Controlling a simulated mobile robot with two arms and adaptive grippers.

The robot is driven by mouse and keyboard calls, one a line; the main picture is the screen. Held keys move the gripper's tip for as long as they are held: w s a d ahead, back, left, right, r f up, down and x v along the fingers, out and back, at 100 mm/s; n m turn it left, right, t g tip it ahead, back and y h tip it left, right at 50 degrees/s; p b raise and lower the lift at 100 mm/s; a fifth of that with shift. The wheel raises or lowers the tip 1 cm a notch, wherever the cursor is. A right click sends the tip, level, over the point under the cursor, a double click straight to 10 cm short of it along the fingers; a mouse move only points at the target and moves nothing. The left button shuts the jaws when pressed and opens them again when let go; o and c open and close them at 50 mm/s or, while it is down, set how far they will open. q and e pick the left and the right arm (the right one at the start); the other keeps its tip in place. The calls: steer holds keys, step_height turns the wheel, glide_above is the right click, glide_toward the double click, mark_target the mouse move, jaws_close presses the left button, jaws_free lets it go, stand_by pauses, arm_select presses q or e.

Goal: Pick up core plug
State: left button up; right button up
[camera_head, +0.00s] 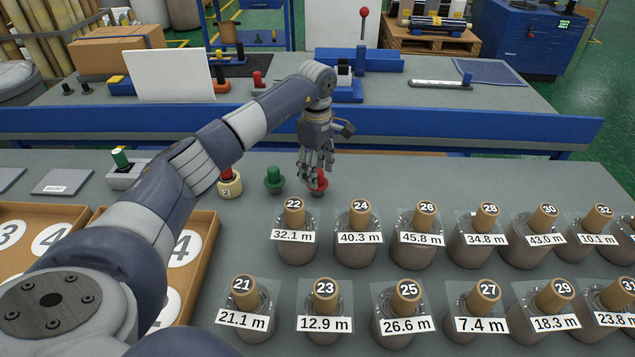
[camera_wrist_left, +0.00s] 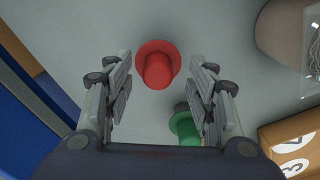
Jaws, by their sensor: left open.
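A red core plug (camera_head: 322,181) with a wide flange stands on the grey table, partly hidden behind my left gripper (camera_head: 316,172). In the left wrist view the red plug (camera_wrist_left: 157,66) lies between the lines of the two open fingers (camera_wrist_left: 158,78), with clear space on both sides. My left gripper is open and empty, pointing down above it. A green core plug (camera_head: 274,180) stands just to the left; in the wrist view it (camera_wrist_left: 187,128) is partly covered by the right-hand finger. A roll labelled 2 (camera_head: 229,185) has a red plug in its top. My right gripper is out of view.
Two rows of wrapped, numbered rolls (camera_head: 360,238) stand in front and to the right. Cardboard trays (camera_head: 207,243) with numbered circles lie on the left. A blue rail (camera_head: 470,132) runs behind the table's back edge.

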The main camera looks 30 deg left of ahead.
arm_select(q)
steer(key=shift+w+d+f+p, duration=0.1)
steer(key=shift+f+p, duration=0.2)
steer(key=shift+f, duration=1.05)
steer(key=shift+w+d+f+p, duration=0.1)
steer(key=shift+f+p, duration=0.2)
steer(key=shift+f, duration=1.05)
steer(key=shift+s, duration=0.1)
steer(key=c, duration=0.6)
steer(key=shift+r, duration=0.1)
